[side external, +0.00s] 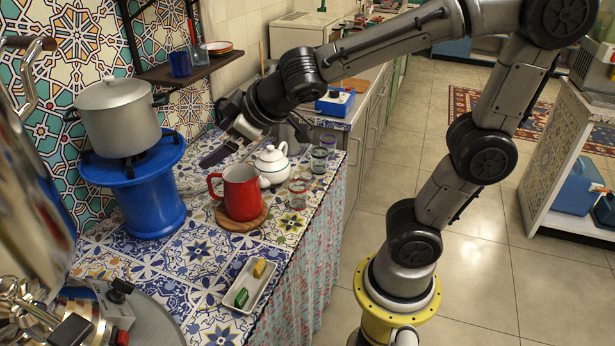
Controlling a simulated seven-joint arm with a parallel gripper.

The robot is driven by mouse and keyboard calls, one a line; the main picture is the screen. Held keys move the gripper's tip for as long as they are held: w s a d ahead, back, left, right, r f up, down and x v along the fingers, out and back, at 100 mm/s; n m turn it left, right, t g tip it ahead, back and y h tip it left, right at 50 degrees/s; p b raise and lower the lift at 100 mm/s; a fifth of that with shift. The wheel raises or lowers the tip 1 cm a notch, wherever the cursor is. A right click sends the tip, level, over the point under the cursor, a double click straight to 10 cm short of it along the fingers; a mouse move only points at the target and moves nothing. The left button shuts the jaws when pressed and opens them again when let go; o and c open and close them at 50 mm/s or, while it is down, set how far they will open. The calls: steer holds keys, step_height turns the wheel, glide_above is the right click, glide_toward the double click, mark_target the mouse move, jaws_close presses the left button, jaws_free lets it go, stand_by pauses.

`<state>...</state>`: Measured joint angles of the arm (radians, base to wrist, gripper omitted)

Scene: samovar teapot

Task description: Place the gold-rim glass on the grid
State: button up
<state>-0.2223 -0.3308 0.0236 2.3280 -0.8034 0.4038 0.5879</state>
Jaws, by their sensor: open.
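Several small glasses stand in a row along the counter's right edge: a front glass (297,193), one behind it (304,173), a darker-rimmed one (319,160) and a far one (328,143). They are too small to tell surely which rim is gold. I cannot make out a clear grid; dark bars show under the pot on the blue stove (146,190). My gripper (212,157) is open and appears empty, above the counter's back part, left of the white teapot and apart from the glasses. Its fingers are partly hard to see.
A red mug (240,192) on a wooden board and a white teapot (272,165) stand left of the glasses. A grey pot (118,116) sits on the blue stove. A white tray (230,298) holds small yellow and green items. Patterned counter (190,245) is clear in front.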

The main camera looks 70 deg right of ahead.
steer(key=s+d+f+m+g+y, duration=0.1)
steer(key=s+f+m+g, duration=0.2)
steer(key=s, duration=1.5)
steer(key=shift+s+d+f+g+y, duration=0.2)
steer(key=shift+s+f+g+y, duration=0.1)
steer(key=shift+f+g, duration=0.4)
